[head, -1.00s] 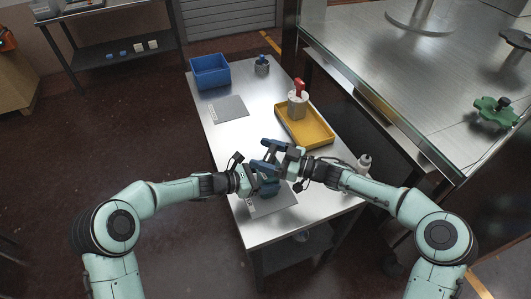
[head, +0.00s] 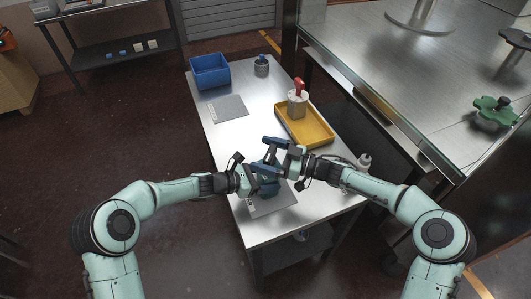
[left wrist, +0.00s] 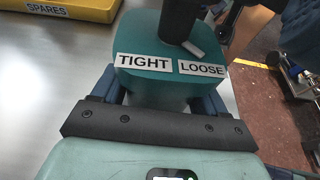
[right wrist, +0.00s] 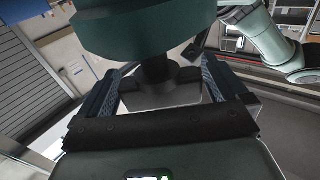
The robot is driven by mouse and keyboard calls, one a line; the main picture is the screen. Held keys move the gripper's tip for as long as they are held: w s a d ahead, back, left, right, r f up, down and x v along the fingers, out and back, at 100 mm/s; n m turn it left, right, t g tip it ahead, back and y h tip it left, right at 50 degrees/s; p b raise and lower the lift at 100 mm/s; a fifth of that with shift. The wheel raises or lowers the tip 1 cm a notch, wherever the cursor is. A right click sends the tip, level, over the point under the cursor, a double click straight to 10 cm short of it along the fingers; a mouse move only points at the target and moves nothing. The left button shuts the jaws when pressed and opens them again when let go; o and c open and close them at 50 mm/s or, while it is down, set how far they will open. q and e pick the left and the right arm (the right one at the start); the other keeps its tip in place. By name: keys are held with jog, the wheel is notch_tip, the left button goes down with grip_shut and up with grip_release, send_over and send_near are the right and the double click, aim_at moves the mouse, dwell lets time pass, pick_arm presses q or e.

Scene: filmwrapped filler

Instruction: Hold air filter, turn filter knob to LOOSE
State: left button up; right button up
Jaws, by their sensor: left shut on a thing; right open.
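The teal air filter (head: 268,188) stands over the near grey mat on the narrow table. My left gripper (left wrist: 160,95) is shut on its body. The labels TIGHT (left wrist: 144,63) and LOOSE (left wrist: 202,69) show on the filter's top. A dark knob (left wrist: 181,18) rises from it, with a white pointer (left wrist: 194,48) near the gap between the labels, towards LOOSE. My right gripper (head: 263,155) is open above the filter. In the right wrist view the dark knob (right wrist: 160,82) lies between its open fingers, and the teal body fills the top. Contact there cannot be told.
A yellow tray (head: 322,141) marked SPARES holds a grey block with a red handle (head: 298,98). A bottle (head: 364,161) stands beside my right forearm. A steel bench (head: 400,75) borders the right.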

pick_arm(q)
jog(key=shift+w+r, duration=0.1)
pick_arm(e)
jog(key=v, duration=1.1)
jog(key=shift+d, duration=0.4)
jog(key=shift+s, duration=0.1)
pick_arm(q)
jog(key=o, duration=1.3)
jog(key=shift+c, duration=0.2)
